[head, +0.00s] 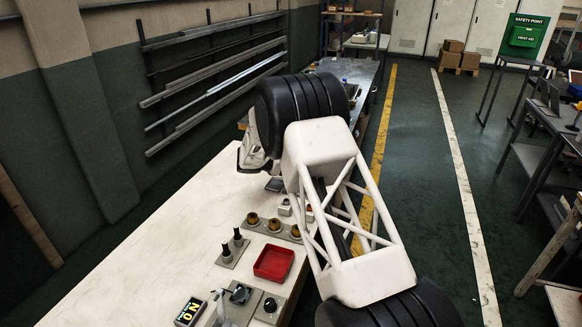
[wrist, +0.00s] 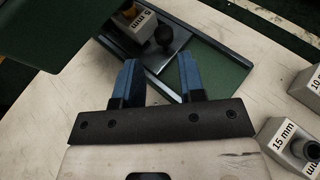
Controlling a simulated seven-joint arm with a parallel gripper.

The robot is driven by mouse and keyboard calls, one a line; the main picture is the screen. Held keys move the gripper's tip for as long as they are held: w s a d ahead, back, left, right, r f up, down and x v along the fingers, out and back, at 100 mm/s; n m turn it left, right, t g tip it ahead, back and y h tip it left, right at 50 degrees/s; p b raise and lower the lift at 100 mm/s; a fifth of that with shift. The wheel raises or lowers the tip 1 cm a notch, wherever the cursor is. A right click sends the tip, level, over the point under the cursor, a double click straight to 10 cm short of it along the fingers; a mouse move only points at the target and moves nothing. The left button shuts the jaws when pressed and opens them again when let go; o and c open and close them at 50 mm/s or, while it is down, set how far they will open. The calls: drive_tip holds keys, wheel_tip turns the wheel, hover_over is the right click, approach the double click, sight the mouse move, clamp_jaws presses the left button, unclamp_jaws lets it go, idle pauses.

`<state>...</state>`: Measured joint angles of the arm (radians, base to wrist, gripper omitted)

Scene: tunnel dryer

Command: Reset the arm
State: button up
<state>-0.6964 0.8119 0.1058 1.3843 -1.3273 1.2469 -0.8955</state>
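My gripper (wrist: 159,66) shows in the wrist view with its two blue fingers apart and nothing held between them. Just beyond the fingertips is a grey plate with a dark round knob (wrist: 165,36), at the edge of a green tray (wrist: 222,88). I cannot tell how far the fingertips are above it.
A block marked 15 mm (wrist: 275,140) and one marked 10 mm (wrist: 308,88) stand right of the gripper. A dark green panel (wrist: 50,32) covers the wrist view's upper left.

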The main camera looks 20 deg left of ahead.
idle(0.3)
drive_tip(key=s+d+r+m+g, duration=0.2)
drive_tip(key=s+d+r, duration=0.1)
drive_tip(key=d, duration=0.7)
drive_tip(key=s+d+r+m+g, duration=0.2)
drive_tip(key=s+d+r+m, duration=0.1)
drive_tip(key=d, duration=0.7)
drive_tip(key=s+d+r+m+g+y, duration=0.2)
drive_tip(key=s+d+r+m, duration=0.4)
drive_tip(key=s+d+r, duration=0.6)
drive_tip(key=s+d+r+m+g+y, duration=0.2)
drive_tip(key=s+d+r+m, duration=0.5)
drive_tip(key=s+d, duration=0.7)
drive_tip(key=s+d+m+y, duration=0.2)
drive_tip(key=s+d+m, duration=0.2)
drive_tip(key=s, duration=1.1)
drive_tip(key=s+d+r+m+t+y, duration=0.1)
drive_tip(key=s+d+m+y, duration=0.2)
drive_tip(key=s, duration=1.2)
drive_tip(key=d+m, duration=0.2)
drive_tip(key=shift+d+r+y, duration=0.2)
drive_tip(key=shift+d+y, duration=0.1)
